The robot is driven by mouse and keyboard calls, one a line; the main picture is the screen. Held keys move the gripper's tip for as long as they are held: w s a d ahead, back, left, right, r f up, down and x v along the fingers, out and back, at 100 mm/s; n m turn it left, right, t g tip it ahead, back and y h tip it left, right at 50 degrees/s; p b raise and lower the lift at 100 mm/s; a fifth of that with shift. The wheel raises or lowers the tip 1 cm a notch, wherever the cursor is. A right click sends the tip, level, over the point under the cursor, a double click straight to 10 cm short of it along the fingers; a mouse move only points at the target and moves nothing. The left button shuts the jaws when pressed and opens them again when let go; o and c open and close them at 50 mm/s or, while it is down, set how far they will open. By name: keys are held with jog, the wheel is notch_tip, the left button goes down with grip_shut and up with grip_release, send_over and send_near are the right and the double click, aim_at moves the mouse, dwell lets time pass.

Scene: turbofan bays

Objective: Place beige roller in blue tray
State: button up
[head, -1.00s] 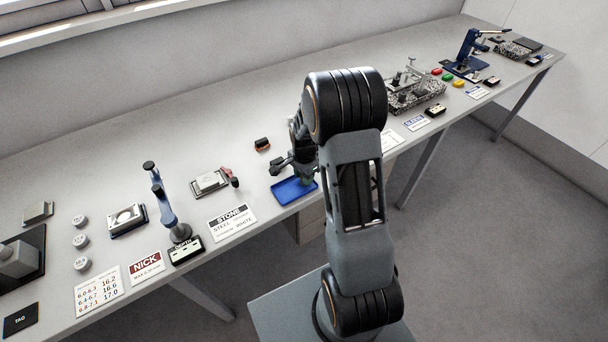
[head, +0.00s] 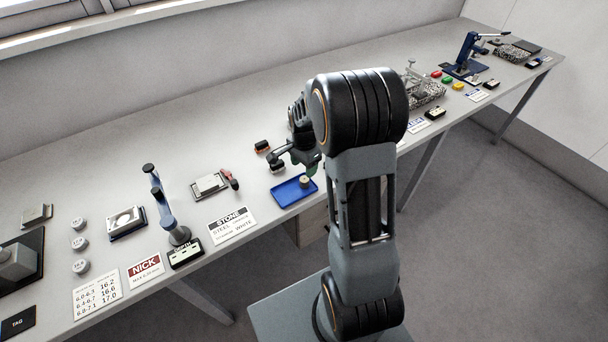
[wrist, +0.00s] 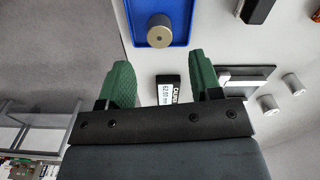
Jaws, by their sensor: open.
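The beige roller (head: 304,181) stands upright in the blue tray (head: 284,195), towards the tray's right side in the head view. In the wrist view the roller (wrist: 159,33) shows its round end with a small dark centre hole, inside the blue tray (wrist: 184,40) near the tray's edge. My gripper (wrist: 162,78) is open and empty, its green fingertips apart from the roller. In the head view my gripper (head: 290,160) is up behind the tray, partly hidden by my arm.
A small black and orange block (head: 262,146) lies behind the tray. A white plate with a red-handled tool (head: 230,180) and a STONE card (head: 231,224) are to its left. A black caliper label (wrist: 168,90) shows between my fingertips. The bench's front edge is close to the tray.

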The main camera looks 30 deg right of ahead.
aim_at(304, 179)
jog(key=s+a+r+n+t, duration=0.1)
jog(key=s+a+r+n, duration=0.25)
jog(key=r, duration=0.35)
jog(key=s+a+r+n+t, duration=0.1)
jog(key=s+a+r+n, duration=0.1)
jog(key=s+r+n, duration=0.3)
jog(key=s+a+r+n+t, duration=0.2)
jog(key=s+a+r+n, duration=0.1)
jog(key=s+n, duration=0.3)
jog(key=shift+s+a, duration=0.45)
jog(key=shift+s, duration=0.35)
jog(key=shift+c, duration=0.3)
